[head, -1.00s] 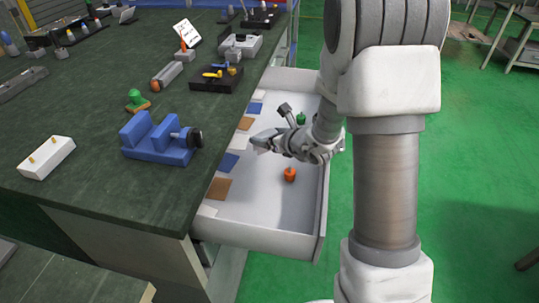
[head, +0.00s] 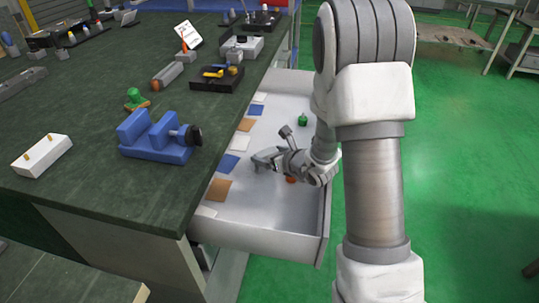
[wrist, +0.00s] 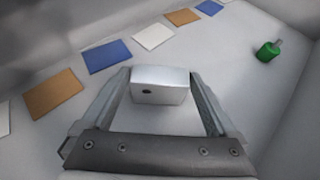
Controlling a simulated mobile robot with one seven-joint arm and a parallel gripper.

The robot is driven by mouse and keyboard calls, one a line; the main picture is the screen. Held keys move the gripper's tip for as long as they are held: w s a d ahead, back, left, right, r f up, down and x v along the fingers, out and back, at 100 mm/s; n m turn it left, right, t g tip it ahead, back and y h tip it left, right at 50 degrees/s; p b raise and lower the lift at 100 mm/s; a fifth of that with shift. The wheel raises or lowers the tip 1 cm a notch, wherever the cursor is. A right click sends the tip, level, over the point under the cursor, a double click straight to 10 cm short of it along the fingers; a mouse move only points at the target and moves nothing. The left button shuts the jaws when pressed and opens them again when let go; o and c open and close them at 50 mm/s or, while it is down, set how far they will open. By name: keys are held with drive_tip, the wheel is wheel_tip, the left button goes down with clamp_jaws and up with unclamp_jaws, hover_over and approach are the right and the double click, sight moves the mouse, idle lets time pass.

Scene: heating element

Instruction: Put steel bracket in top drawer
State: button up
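The steel bracket (wrist: 160,85) is a pale silver block with a dark hole in its near face. In the wrist view it sits between the two fingertips of my gripper (wrist: 160,78), with a finger against each side. In the head view my gripper (head: 258,163) is low inside the open drawer (head: 265,235), near its middle. The bracket is hard to make out there. Whether it touches the drawer floor is unclear.
Blue, brown and white cards line the drawer's left side. A green item (head: 303,119) and an orange item (head: 291,180), partly hidden by my arm, lie in the drawer. A blue vise (head: 157,140) stands on the dark tabletop (head: 80,115). The drawer's front part is clear.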

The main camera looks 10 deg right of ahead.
drive_tip(key=shift+s+d+r+p, duration=0.1)
drive_tip(key=shift+s+r+p, duration=0.1)
drive_tip(key=shift+r+p, duration=0.2)
drive_tip(key=p+v, duration=0.2)
drive_tip(key=v, duration=0.9)
drive_tip(key=s+a+r+n+g+y, duration=0.55)
drive_tip(key=s+a+r+n, duration=0.7)
drive_tip(key=n, duration=0.45)
drive_tip(key=s+d+r+n+h, duration=0.5)
drive_tip(key=s+d+n+h, duration=0.4)
drive_tip(key=n, duration=0.5)
drive_tip(key=shift+s+d+n+h, duration=0.3)
drive_tip(key=shift+s+d+h, duration=0.05)
drive_tip(key=shift+d+h, duration=0.35)
drive_tip(key=shift+p, duration=0.3)
